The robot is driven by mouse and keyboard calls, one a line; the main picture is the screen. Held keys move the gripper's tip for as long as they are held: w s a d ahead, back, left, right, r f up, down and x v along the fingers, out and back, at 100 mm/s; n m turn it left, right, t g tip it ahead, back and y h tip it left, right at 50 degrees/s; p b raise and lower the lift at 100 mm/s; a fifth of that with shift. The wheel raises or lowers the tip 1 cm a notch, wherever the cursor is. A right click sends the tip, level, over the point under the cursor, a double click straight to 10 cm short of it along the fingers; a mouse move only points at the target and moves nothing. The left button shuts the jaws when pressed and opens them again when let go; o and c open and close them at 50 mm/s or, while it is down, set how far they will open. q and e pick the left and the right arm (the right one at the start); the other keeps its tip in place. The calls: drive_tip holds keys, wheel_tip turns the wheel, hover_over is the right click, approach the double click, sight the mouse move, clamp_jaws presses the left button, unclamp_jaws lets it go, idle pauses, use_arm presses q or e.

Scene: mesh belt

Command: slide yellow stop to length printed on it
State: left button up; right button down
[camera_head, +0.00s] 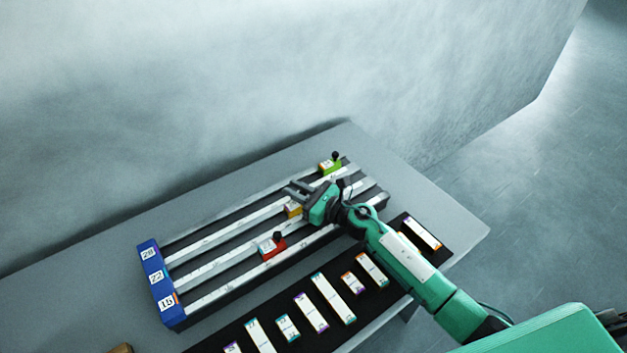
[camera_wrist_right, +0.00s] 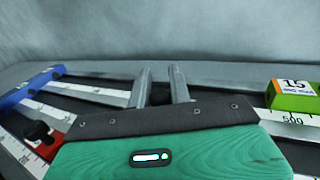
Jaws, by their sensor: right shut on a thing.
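The yellow stop (camera_head: 292,210) sits on the middle rail of the slotted rail frame and is partly covered by my right gripper. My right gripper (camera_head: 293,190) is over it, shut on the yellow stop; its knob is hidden. In the right wrist view the two grey fingers (camera_wrist_right: 160,88) stand a little apart, and the gripper body hides the stop. The number printed on the yellow stop cannot be read. My left gripper is not in view.
A green stop (camera_head: 329,167) is on the far rail; its label reads 15 in the wrist view (camera_wrist_right: 294,88). A red stop (camera_head: 271,248) is on the near rail. A blue numbered end block (camera_head: 160,284) closes the left end. Several labelled strips lie on a black mat (camera_head: 225,338).

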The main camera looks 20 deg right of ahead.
drive_tip(key=shift+s+a+f, duration=0.1)
drive_tip(key=shift+s+a, duration=0.1)
drive_tip(key=shift+a, duration=0.3)
drive_tip(key=shift+s+a, duration=0.2)
drive_tip(key=shift+a, duration=0.25)
drive_tip(key=shift+d, duration=0.1)
drive_tip(key=c, duration=1.3)
unclamp_jaws()
drive_tip(key=shift+w+d, duration=0.1)
drive_tip(key=shift+d, duration=0.05)
